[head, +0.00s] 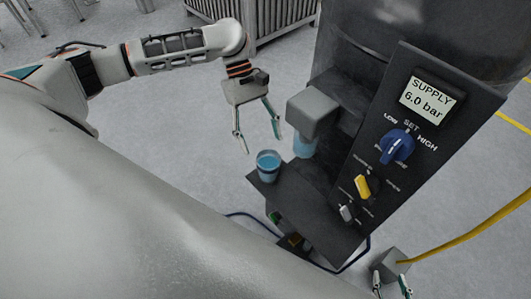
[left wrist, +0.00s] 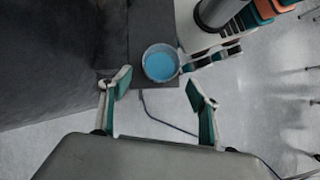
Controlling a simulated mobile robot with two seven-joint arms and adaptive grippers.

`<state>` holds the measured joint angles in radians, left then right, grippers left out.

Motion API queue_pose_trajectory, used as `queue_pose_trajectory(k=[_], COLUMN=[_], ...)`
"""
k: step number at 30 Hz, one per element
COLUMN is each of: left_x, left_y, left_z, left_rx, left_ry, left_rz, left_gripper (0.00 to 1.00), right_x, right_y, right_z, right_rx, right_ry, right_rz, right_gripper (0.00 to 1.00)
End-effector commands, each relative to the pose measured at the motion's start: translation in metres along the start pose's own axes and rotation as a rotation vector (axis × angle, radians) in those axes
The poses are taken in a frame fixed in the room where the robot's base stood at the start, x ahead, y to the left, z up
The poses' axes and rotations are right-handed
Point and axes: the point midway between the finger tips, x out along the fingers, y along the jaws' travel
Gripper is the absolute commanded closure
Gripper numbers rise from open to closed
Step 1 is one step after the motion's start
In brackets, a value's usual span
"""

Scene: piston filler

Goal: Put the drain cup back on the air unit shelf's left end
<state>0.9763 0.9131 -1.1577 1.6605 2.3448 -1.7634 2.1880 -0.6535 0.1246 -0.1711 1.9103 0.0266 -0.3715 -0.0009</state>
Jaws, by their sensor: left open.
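The drain cup (head: 268,160), a clear cup with blue liquid, stands upright on the left end of the dark air unit shelf (head: 312,208). It also shows in the left wrist view (left wrist: 160,62), just beyond the fingertips. My left gripper (head: 261,143) is open and empty, close above and behind the cup, with its fingers apart from it.
A grey block (head: 313,112) with a bluish bowl (head: 304,146) under it overhangs the shelf's back. The panel (head: 420,120) with knobs and a "6.0 bar" display rises at the right. A yellow hose (head: 470,232) runs to a grey box (head: 390,266).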

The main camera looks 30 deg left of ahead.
Motion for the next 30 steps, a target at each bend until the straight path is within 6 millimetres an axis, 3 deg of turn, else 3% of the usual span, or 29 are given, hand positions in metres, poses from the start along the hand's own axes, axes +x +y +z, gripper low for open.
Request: queue_pose_trajectory(k=[3,9,30], left_x=[-0.02,-0.035,-0.036], left_y=[0.001,0.0,0.0], left_z=[0.0,0.0,0.0], left_rx=[0.0,-0.001,-0.001], left_ry=[0.002,0.001,-0.001], left_rz=[0.002,0.0,0.0], left_gripper=[0.39,0.39,0.39], right_x=[0.0,0.0,0.001], right_y=[0.001,0.0,-0.004], right_z=[0.001,0.001,-0.002], right_rx=[-0.003,-0.002,0.011], right_ry=[-0.001,-0.002,0.002], right_rz=[0.0,0.0,0.0], right_gripper=[0.6,0.6,0.6])
